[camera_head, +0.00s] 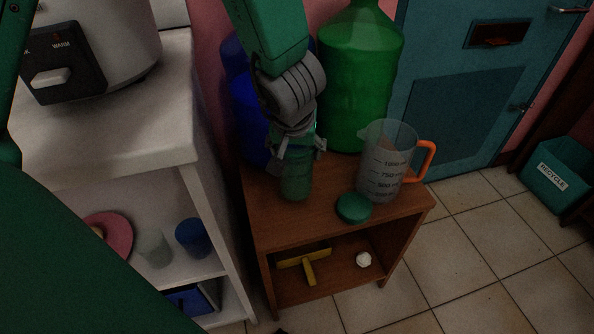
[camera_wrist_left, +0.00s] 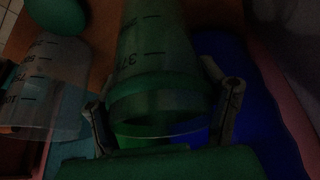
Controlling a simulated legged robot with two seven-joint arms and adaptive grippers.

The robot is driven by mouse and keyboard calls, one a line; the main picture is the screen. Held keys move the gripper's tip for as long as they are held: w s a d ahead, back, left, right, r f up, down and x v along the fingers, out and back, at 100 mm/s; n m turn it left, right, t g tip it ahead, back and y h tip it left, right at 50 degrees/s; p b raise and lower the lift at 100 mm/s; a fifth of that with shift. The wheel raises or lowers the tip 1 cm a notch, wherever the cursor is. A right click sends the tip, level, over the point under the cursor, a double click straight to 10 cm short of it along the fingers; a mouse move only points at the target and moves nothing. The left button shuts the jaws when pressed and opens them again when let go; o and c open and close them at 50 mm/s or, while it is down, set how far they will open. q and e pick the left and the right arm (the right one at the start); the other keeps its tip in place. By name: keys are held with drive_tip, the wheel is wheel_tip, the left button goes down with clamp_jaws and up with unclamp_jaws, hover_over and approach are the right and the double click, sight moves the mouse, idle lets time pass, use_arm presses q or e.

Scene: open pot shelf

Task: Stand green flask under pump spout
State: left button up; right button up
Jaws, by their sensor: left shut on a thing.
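The green flask (camera_head: 296,184) is a translucent container with dark graduation marks, upright over the wooden cabinet top. My left gripper (camera_head: 296,150) is shut around its upper part from above. In the left wrist view the flask (camera_wrist_left: 160,60) lies between the two fingers of the gripper (camera_wrist_left: 163,112), its open rim towards the camera. I cannot tell whether its base touches the wood. A large green bottle (camera_head: 360,75) and a large blue bottle (camera_head: 243,100) stand behind it. No pump spout can be made out; the arm covers part of that area. My right gripper is not in view.
A clear measuring jug (camera_head: 385,165) with an orange handle and a green lid (camera_head: 354,207) stand right of the flask on the wooden cabinet (camera_head: 300,226). A white shelf unit (camera_head: 180,140) with a cooker (camera_head: 105,45) is at the left.

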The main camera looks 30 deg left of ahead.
use_arm(q)
drive_tip(key=f+b, duration=0.1)
drive_tip(key=f, duration=0.1)
drive_tip(key=a+f+b, duration=0.1)
drive_tip(key=f+b, duration=0.1)
drive_tip(key=shift+a, duration=0.1)
drive_tip(key=shift+d+r, duration=0.2)
drive_tip(key=shift+d, duration=0.2)
drive_tip(key=o, duration=1.3)
drive_tip(key=shift+a+f, duration=0.1)
drive_tip(key=shift+a, duration=0.1)
